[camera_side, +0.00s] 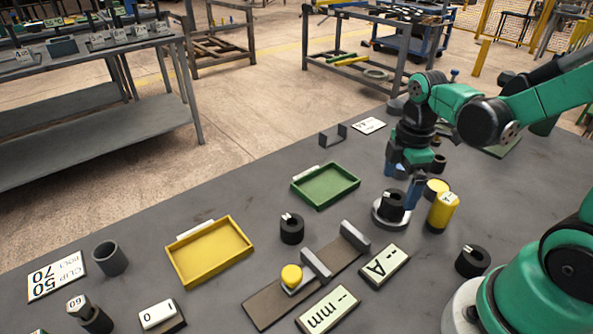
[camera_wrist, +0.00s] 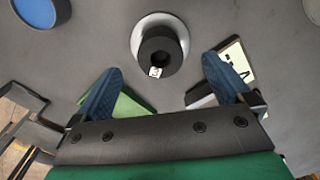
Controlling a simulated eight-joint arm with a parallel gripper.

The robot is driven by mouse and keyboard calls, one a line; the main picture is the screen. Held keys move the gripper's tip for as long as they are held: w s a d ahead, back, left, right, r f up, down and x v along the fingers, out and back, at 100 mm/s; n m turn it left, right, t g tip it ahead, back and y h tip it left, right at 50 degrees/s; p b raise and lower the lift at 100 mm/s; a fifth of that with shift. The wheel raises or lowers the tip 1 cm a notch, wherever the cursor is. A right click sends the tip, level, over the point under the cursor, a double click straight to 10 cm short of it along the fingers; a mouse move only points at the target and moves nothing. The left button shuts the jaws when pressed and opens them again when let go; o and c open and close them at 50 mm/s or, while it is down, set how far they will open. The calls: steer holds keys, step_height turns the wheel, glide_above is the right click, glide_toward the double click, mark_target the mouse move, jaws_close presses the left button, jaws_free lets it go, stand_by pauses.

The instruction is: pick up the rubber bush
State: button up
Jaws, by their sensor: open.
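A black rubber bush (camera_side: 391,205), a short thick ring with a small white tag, sits on a round pale metal dish. In the wrist view the same bush (camera_wrist: 160,45) shows its dark centre hole and the pale dish rim (camera_wrist: 138,34) around it. My gripper (camera_side: 404,186) is open just over this bush, its blue fingers pointing down. In the wrist view the fingertips (camera_wrist: 160,78) are spread on either side of the bush, with nothing held. Similar black rings stand on the bench at the centre (camera_side: 292,229) and at the right (camera_side: 472,262).
A yellow cylinder (camera_side: 442,212) stands close to the right of the dish. A green tray (camera_side: 326,185) and a yellow tray (camera_side: 209,252) lie to the left. A rail with grey uprights (camera_side: 316,264) and label plates (camera_side: 384,266) lie in front. Bare bench lies between them.

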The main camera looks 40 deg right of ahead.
mark_target(395, 199)
steer(key=shift+f, duration=2.25)
steer(key=shift+c, duration=0.2)
jaws_close()
steer(key=shift+r, duration=0.15)
